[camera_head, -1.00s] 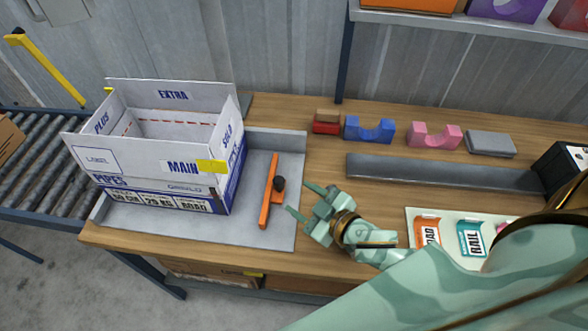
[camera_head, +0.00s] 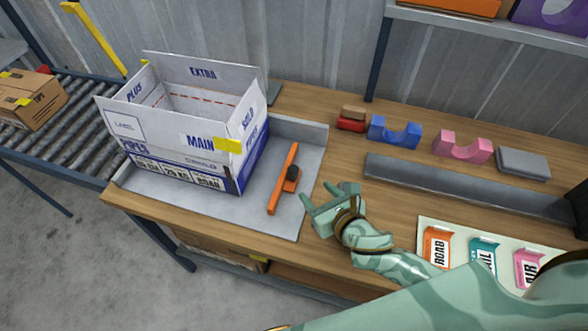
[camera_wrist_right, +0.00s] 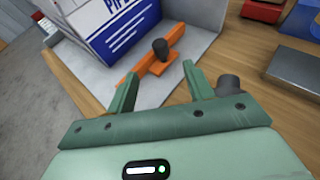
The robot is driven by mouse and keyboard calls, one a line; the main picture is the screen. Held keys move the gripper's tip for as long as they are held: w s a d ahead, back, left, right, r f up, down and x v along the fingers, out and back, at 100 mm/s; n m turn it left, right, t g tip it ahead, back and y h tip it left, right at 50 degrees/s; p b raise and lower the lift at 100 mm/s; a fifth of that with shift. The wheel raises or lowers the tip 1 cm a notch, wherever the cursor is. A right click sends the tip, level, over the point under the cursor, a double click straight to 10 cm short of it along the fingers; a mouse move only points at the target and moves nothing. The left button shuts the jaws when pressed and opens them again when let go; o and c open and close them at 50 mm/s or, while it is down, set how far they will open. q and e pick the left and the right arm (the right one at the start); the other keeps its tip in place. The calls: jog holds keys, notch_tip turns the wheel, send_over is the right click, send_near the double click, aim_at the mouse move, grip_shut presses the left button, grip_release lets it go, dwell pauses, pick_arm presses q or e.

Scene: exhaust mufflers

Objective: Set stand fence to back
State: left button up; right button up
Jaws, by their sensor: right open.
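The fence is an orange bar (camera_head: 283,179) with a black knob (camera_head: 293,172), lying on the grey stand (camera_head: 262,213) to the right of the box. My right gripper (camera_head: 331,194) is open and empty, just right of the stand's right edge and apart from the fence. In the right wrist view, the orange bar (camera_wrist_right: 150,68) and its black knob (camera_wrist_right: 161,48) lie ahead of the open fingers (camera_wrist_right: 161,88). The open white box (camera_head: 185,125) stands on the stand, left of the fence. My left gripper is not in view.
Red, blue (camera_head: 393,132) and pink (camera_head: 461,148) blocks and a grey block (camera_head: 522,163) line the back of the wooden table. A long dark grey bar (camera_head: 465,185) lies before them. A label board (camera_head: 455,282) is at the front right. A roller conveyor (camera_head: 75,125) is at left.

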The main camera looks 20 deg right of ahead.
aim_at(295, 171)
jog(key=b+x, duration=0.3)
jog(key=x, duration=1.1)
jog(key=shift+s+f, duration=0.1)
jog(key=c, duration=1.1)
jog(key=s+d, duration=0.1)
jog(key=d+p, duration=0.1)
jog(key=shift+s+d, duration=0.35)
jog(key=shift+s, duration=0.05)
grip_shut()
jog(key=shift+s+d, duration=0.2)
jog(key=shift+d, duration=0.1)
jog(key=o, duration=1.1)
grip_release()
jog(key=shift+s+d, duration=0.1)
jog(key=shift+d, duration=0.05)
